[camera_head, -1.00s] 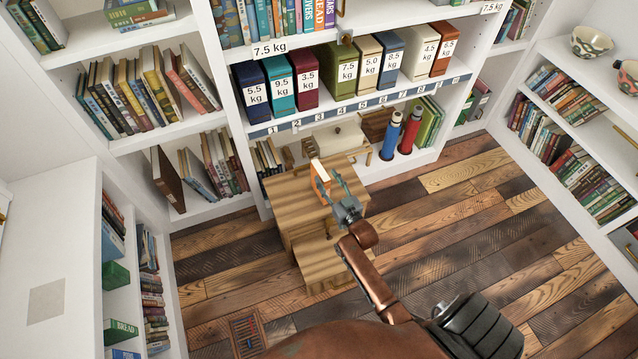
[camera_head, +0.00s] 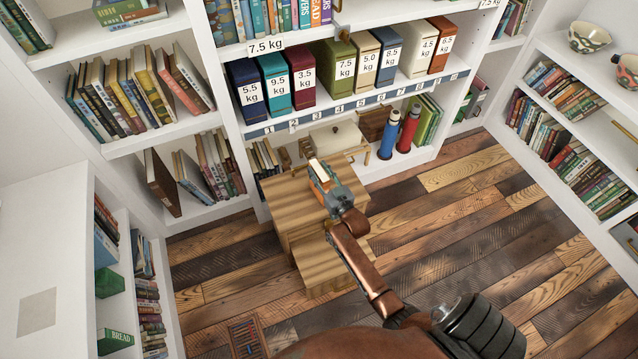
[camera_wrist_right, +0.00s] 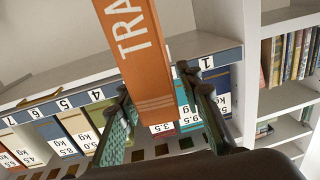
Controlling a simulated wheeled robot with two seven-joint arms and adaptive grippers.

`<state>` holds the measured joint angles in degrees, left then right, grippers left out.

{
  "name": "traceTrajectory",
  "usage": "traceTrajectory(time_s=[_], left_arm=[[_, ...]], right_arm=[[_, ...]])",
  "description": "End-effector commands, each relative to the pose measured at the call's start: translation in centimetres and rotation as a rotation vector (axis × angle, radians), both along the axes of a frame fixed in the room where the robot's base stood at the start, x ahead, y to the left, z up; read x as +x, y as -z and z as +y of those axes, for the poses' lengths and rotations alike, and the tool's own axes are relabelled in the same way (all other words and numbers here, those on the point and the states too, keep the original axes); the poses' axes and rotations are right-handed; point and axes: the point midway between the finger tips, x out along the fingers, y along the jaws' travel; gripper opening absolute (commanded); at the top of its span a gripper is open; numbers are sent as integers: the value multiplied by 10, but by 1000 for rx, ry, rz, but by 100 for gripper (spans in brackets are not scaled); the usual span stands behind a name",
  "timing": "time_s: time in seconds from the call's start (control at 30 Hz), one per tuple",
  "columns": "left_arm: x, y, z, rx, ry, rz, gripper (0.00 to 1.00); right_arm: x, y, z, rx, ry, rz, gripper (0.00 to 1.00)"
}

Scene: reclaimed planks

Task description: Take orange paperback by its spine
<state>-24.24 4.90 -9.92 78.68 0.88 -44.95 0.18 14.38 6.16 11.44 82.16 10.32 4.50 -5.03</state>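The orange paperback (camera_wrist_right: 140,50) is upright, its spine with the white letters "TRA" facing the right wrist camera. In the head view it (camera_head: 319,170) stands at the top of a striped wooden stepped cabinet, mostly covered by my right gripper (camera_head: 324,185). In the right wrist view the fingers of that gripper (camera_wrist_right: 155,85) lie on either side of the spine. The left finger is at the book's edge and a narrow gap shows by the right one; firm contact is not visible. My left gripper is in neither view.
A white bookcase with a numbered blue strip (camera_head: 360,104) and weight-labelled boxes (camera_head: 341,75) stands behind. A blue bottle (camera_head: 390,135) and a red bottle (camera_head: 408,130) stand on its low shelf. The plank floor (camera_head: 450,230) is clear at right.

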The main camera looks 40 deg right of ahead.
Motion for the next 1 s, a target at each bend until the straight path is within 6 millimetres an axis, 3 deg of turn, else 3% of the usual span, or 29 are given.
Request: traceTrajectory(time_s=[0.43,1.0], left_arm=[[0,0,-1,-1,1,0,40],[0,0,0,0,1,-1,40]], right_arm=[[0,0,0,0,0,1,1],[0,-1,0,-1,0,-2,0]])
